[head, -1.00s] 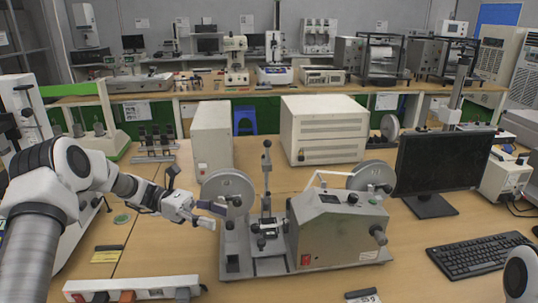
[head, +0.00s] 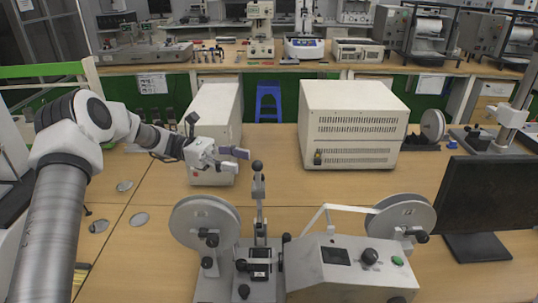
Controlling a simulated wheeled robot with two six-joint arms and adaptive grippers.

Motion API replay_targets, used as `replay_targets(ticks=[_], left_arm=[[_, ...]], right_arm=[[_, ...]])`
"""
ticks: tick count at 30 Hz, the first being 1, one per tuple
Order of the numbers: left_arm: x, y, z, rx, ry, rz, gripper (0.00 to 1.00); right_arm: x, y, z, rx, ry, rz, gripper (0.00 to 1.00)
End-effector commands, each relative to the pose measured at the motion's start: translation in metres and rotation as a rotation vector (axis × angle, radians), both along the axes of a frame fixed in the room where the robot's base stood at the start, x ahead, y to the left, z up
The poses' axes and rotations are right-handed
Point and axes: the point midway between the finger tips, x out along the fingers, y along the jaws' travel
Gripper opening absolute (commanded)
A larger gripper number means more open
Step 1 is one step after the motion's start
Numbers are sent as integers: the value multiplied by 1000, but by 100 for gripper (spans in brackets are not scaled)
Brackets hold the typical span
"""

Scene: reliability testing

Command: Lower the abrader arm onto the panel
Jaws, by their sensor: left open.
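The abrader (head: 345,265) is a grey bench machine at the bottom centre of the head view, with a large disc (head: 204,222) on its left and another at its right. Its abrader arm (head: 258,195) stands upright near the middle and ends in a black ball knob. A small dark block (head: 260,264) sits at the arm's foot; I cannot tell whether it is the panel. My left gripper (head: 241,160) is open and empty, its fingers pointing right, just left of the knob in the picture. Contact with the knob is not visible. My right gripper is not in view.
A beige cabinet (head: 352,125) stands behind the abrader, and a narrower white box (head: 213,110) stands behind my left gripper. A black monitor (head: 485,205) is at the right. The wooden table is clear between the abrader and the cabinet.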

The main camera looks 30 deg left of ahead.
Motion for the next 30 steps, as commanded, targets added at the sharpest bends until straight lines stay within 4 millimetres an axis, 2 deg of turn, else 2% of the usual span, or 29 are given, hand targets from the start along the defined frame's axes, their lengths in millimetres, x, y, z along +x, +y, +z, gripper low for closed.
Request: replay_targets(ticks=[6, 9, 13, 19, 23, 24, 30], left_arm=[[2, -43, 4, 1, 4, -4, 51], [4, -58, 3, 1, 2, -3, 51], [5, -67, 1, 1, 0, -2, 51], [5, -67, 1, 1, 0, -1, 51], [5, -67, 1, 1, 0, -1, 5], [5, -67, 1, 1, 0, -1, 0], [5, -67, 0, 3, -1, -1, 0]], right_arm=[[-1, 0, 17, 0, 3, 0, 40], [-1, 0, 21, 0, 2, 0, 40], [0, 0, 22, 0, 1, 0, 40], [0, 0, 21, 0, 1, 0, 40], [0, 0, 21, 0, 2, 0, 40], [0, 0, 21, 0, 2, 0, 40], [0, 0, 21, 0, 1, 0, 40]])
